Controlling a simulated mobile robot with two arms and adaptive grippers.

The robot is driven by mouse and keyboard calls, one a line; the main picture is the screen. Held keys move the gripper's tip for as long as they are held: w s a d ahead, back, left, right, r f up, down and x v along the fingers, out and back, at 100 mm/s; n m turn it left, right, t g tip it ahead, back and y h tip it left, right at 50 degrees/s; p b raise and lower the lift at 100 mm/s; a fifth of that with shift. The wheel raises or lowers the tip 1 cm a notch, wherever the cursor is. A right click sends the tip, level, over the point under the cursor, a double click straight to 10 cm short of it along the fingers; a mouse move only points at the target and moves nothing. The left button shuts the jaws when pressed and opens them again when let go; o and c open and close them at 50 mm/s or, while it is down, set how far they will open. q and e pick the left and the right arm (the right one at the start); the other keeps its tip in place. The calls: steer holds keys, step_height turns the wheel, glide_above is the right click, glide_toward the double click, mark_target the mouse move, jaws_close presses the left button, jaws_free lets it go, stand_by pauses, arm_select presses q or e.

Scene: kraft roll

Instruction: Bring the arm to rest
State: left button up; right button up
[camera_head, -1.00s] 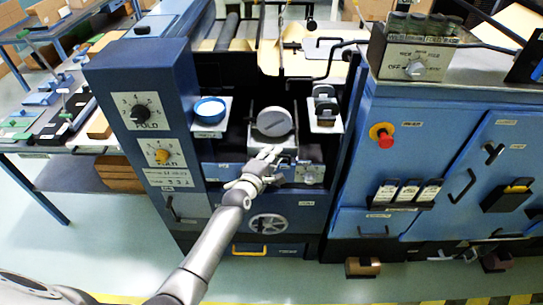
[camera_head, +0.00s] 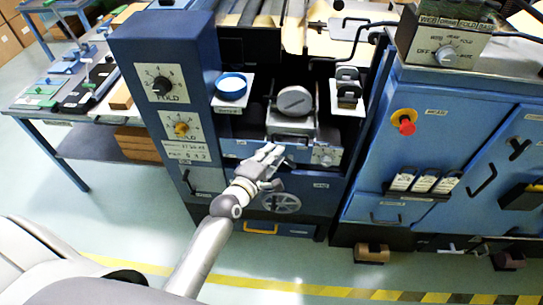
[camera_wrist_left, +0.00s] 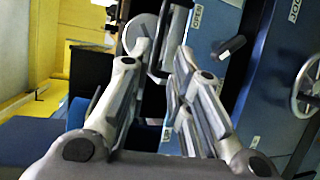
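My left arm (camera_head: 205,250) reaches in from the lower left in the head view. My left gripper (camera_head: 275,152) is in front of the blue machine, below the round grey dial (camera_head: 294,100) and beside a small knob panel (camera_head: 322,155). The grey dial lies beyond the fingertips there. I cannot tell the exact distance from the fingers to the machine front. My right gripper is in neither view.
A blue cabinet with FOLD knobs (camera_head: 160,85) stands left of the gripper. A handwheel (camera_head: 281,203) is below. A red button (camera_head: 406,127) is on the right cabinet. Open floor (camera_head: 110,215) lies at lower left.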

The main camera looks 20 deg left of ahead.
arm_select(q)
steer(key=shift+s, duration=0.25)
stand_by(0.3)
steer(key=s+f+m+g+b, duration=0.1)
steer(key=s+f+m+g, duration=0.2)
steer(key=s+f, duration=0.55)
steer(key=s+d+f+m+g, duration=0.1)
steer(key=s+f+m+g, duration=0.2)
steer(key=f, duration=1.1)
steer(key=s+f+m+g+b, duration=0.15)
steer(key=s+f+m, duration=0.35)
steer(key=f, duration=0.7)
steer(key=s+a+f+m+g, duration=0.1)
steer(key=s+f, duration=0.4)
steer(key=s, duration=0.5)
steer(key=s+a+f+m+g+y, duration=0.1)
steer(key=s+f+m+g, duration=0.3)
steer(key=s, duration=0.6)
steer(key=s+a+f+m+g+y+b, duration=0.1)
steer(key=s+f+m, duration=0.3)
steer(key=s, duration=0.7)
step_height(320, 180, down, 2)
steer(key=shift+a+f+g, duration=0.2)
steer(key=shift+a+g, duration=0.2)
steer(key=shift+g, duration=0.25)
